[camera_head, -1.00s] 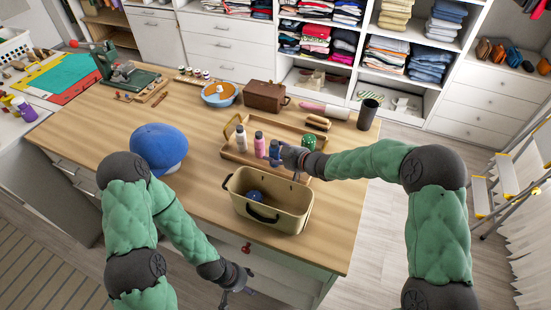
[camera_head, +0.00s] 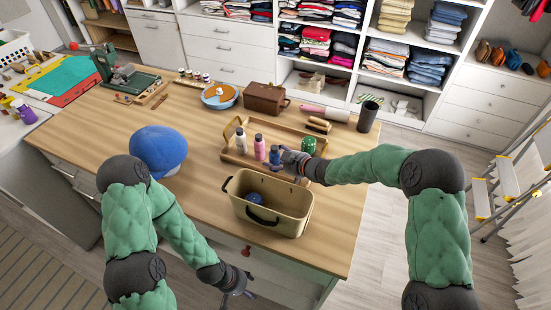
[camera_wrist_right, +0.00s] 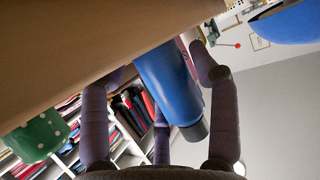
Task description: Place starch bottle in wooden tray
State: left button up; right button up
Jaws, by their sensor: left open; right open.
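The wooden tray (camera_head: 232,158) lies on the wooden table. A white bottle (camera_head: 241,142), a pink bottle (camera_head: 259,150) and a blue bottle (camera_head: 274,156) stand in a row in it. No label is readable, so I cannot tell which is starch. My right gripper (camera_head: 284,157) is open right beside the blue bottle, at its right. In the right wrist view the blue bottle (camera_wrist_right: 172,85) lies between the spread fingers. A green can (camera_head: 308,146) stands to the right; its white dots show in the wrist view (camera_wrist_right: 38,138). My left gripper (camera_head: 243,291) is open and empty, below the table's front edge.
A beige bin (camera_head: 300,222) with a dark handle stands in front of the tray and holds a blue item. A brown case (camera_head: 264,98), a blue bowl (camera_head: 219,97) and a black cup (camera_head: 367,116) stand behind.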

jog(key=p+v, duration=0.1)
jog(key=v, duration=0.5)
jog(key=shift+s+d+r+p, duration=0.1)
jog(key=shift+d+r+p, duration=0.05)
jog(key=shift+p, duration=0.2)
jog(key=shift+s+d+r, duration=0.15)
jog(key=shift+s+d, duration=0.1)
jog(key=shift+s, duration=0.05)
